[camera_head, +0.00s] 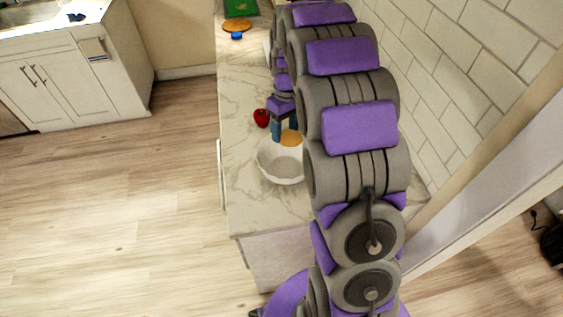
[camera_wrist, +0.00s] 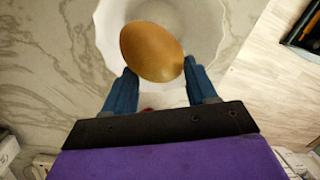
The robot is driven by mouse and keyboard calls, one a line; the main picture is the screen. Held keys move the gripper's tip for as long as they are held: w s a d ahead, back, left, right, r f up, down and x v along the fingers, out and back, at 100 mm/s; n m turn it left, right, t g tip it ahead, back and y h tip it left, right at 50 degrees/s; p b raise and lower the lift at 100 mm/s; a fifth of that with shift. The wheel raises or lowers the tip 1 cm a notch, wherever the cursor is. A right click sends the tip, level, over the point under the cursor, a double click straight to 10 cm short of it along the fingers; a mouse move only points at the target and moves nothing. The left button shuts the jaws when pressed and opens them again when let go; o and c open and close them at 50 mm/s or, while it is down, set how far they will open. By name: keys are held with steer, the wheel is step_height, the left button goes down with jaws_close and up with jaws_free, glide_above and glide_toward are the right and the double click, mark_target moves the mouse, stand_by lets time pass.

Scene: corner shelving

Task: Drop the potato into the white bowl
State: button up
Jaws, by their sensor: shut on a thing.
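The potato (camera_head: 290,138) is tan-brown and oval; it also shows in the wrist view (camera_wrist: 152,52). My gripper (camera_head: 287,131), with blue fingers, is shut on it, one finger on each side in the wrist view (camera_wrist: 161,72). The white bowl (camera_head: 280,172) with a scalloped rim stands on the marble counter near its front end. In the wrist view the bowl (camera_wrist: 208,28) lies behind the potato. The potato appears above the far part of the bowl in the head view; the exact height is hard to tell. Part of the bowl is hidden by my arm.
A red apple (camera_head: 261,118) sits on the marble counter (camera_head: 250,208) just beyond the bowl. Farther back are a round brown board (camera_head: 237,25), a small blue item (camera_head: 237,36) and a green item (camera_head: 240,8). A tiled wall (camera_head: 450,80) stands right of my arm.

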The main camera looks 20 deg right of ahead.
steer(key=f, duration=0.1)
steer(key=f+b, duration=0.1)
steer(key=f, duration=0.1)
steer(key=shift+d+f, duration=0.15)
steer(key=shift+d, duration=0.15)
steer(key=shift+f+b, duration=0.3)
steer(key=shift+f, duration=0.1)
steer(key=shift+a+f, duration=0.35)
steer(key=o, duration=0.7)
steer(key=shift+c, duration=0.2)
steer(key=o, duration=0.5)
steer(key=shift+d, duration=0.2)
steer(key=shift+c, duration=0.2)
steer(key=shift+o, duration=0.3)
steer(key=shift+a, duration=0.1)
